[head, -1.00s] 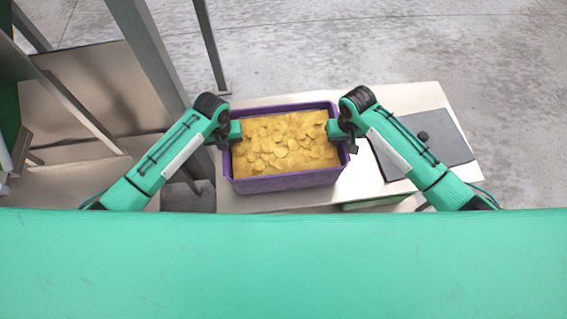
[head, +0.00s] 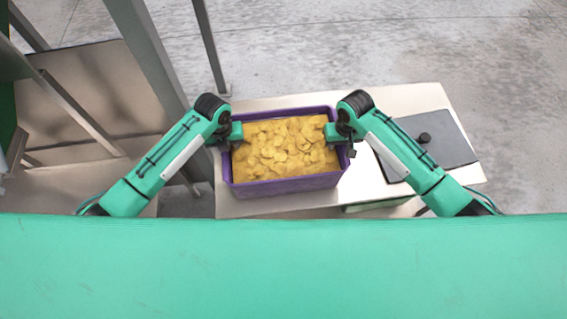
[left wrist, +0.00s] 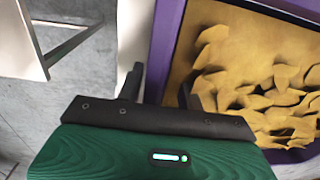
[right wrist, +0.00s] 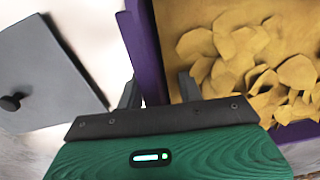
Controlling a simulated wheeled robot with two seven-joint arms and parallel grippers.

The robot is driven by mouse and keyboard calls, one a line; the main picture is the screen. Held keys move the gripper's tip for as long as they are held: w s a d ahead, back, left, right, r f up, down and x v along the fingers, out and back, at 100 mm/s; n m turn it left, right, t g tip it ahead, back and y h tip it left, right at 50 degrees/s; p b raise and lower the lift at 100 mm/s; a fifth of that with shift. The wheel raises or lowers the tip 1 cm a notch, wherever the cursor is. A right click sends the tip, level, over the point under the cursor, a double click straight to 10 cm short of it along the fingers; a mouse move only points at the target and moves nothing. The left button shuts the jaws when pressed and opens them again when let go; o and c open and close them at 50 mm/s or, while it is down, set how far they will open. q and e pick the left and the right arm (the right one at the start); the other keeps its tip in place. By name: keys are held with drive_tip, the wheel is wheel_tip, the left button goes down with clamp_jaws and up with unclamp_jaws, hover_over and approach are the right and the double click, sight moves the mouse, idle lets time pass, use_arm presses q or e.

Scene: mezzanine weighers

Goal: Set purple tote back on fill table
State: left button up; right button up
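The purple tote (head: 285,187) is full of yellow chips (head: 285,147) and is over the pale table (head: 420,98) in the head view. I cannot tell whether its base touches the table top. My left gripper (head: 232,137) is at the tote's left wall, and my right gripper (head: 342,137) is at its right wall. In the left wrist view the fingers (left wrist: 160,92) straddle the purple wall (left wrist: 168,45). In the right wrist view the fingers (right wrist: 158,92) also straddle the wall (right wrist: 142,45). Both look shut on the walls.
A grey plate with a black knob (head: 430,140) lies on the table right of the tote. Grey posts (head: 150,55) stand at the left, near my left arm. A green object (head: 375,204) shows below the table's near edge. Concrete floor lies beyond.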

use_arm(q)
wheel_tip(320, 180, up, 10)
drive_tip(key=shift+s+a+r, duration=0.1)
drive_tip(key=shift+a+r, duration=0.05)
drive_tip(key=shift+r, duration=0.25)
use_arm(e)
drive_tip(key=shift+r, duration=0.15)
drive_tip(key=r, duration=1.1)
drive_tip(key=shift+d+r, duration=0.3)
drive_tip(key=shift+r, duration=0.05)
